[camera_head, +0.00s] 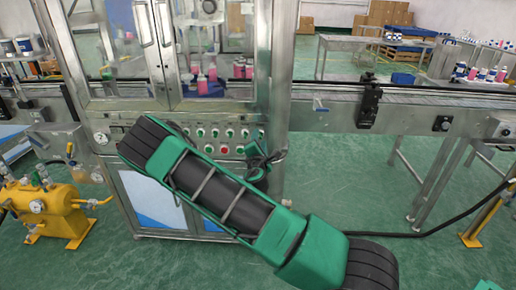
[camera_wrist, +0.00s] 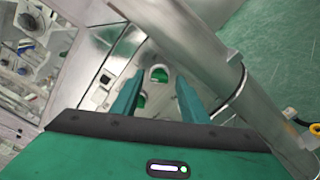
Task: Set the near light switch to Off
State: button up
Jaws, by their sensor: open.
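A control panel on the front of the steel machine (camera_head: 276,75) carries rows of small green knobs (camera_head: 215,133) and a red button (camera_head: 225,150). I cannot tell which knob is the near light switch, or its setting; any labels are too small to read. In the wrist view, a green knob (camera_wrist: 158,74) shows between the fingertips, and another green part (camera_wrist: 140,101) shows lower, beside the left finger. My gripper (camera_wrist: 160,82) is open and empty, pointing at the panel.
A thick metal post or beam (camera_wrist: 185,38) runs close beside the right finger. A conveyor (camera_head: 420,100) extends right from the machine. A yellow tank unit (camera_head: 55,210) stands at the left. A black cable (camera_head: 430,228) crosses the green floor, otherwise mostly clear at right.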

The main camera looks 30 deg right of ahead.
jog(key=v, duration=1)
jog(key=shift+a, duration=0.1)
jog(key=s+d+r+m+g+h, duration=0.2)
jog(key=s+d+m+g+h, duration=0.4)
jog(key=s+d+m, duration=0.5)
jog(key=s+d+f+m+g+y, duration=0.2)
jog(key=s+d+m+g+y, duration=0.3)
jog(key=s+m+g, duration=0.5)
jog(key=s+a+r+m+y, duration=0.1)
jog(key=s+a+r+y, duration=0.4)
jog(key=s+a, duration=0.3)
jog(key=s+a+r+m+t+y, duration=0.1)
jog(key=s+a+r+y, duration=0.4)
jog(key=s+a, duration=0.3)
jog(key=shift+s+a+r+m+y, duration=0.15)
jog(key=shift+s+a+m+y, duration=0.2)
jog(key=shift+a+y, duration=0.3)
